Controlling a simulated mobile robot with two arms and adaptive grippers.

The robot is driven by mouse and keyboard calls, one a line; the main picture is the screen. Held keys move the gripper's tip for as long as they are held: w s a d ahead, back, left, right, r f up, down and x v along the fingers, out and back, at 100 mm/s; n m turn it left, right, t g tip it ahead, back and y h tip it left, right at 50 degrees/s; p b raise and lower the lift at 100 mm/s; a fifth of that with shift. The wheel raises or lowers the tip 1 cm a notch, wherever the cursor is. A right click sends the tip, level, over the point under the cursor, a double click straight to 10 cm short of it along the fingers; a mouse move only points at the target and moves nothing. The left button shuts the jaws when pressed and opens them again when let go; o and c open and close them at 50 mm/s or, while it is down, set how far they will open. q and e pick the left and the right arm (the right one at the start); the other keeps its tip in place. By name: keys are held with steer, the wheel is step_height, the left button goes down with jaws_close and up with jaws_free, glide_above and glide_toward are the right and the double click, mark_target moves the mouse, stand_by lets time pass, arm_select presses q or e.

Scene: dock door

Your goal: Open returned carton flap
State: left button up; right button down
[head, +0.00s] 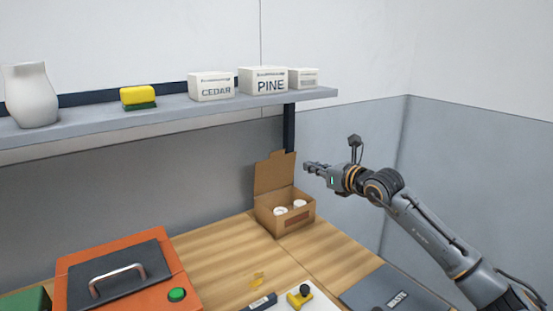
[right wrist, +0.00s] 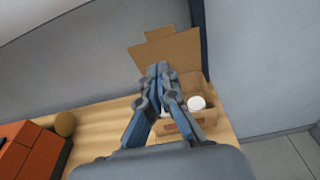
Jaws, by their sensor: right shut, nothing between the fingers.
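The cardboard carton (head: 296,223) stands on the far right corner of the wooden table. Its large flap (head: 274,172) stands up at the back, and the top is open. Two white round items (head: 280,211) show inside. My right gripper (head: 307,167) is shut and empty, above and to the right of the carton, level with the raised flap. In the right wrist view the shut fingers (right wrist: 158,70) overlap the carton (right wrist: 208,115) and its flap (right wrist: 170,52) and hide one of the white items in part. My left gripper is not in view.
An orange box with a dark handled lid (head: 120,275) fills the table's left. A label roll (head: 300,296) and a dark tray (head: 390,290) are at the front. A shelf (head: 180,108) above holds a vase, a sponge and CEDAR and PINE boxes. The table's middle (head: 225,265) is mostly clear.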

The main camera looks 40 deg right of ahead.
mark_target(277, 153)
steer(key=shift+w+d+f+p, duration=0.25)
steer(key=shift+w+p, duration=0.55)
steer(key=shift+w, duration=1.4)
steer(key=shift+w+d+f+p, duration=0.2)
steer(key=shift+w+p, duration=0.55)
steer(key=shift+w, duration=1.5)
steer(key=shift+w+d+f+p, duration=0.1)
steer(key=shift+w+d+p, duration=0.45)
steer(key=shift+w, duration=1.65)
steer(key=shift+a, duration=0.25)
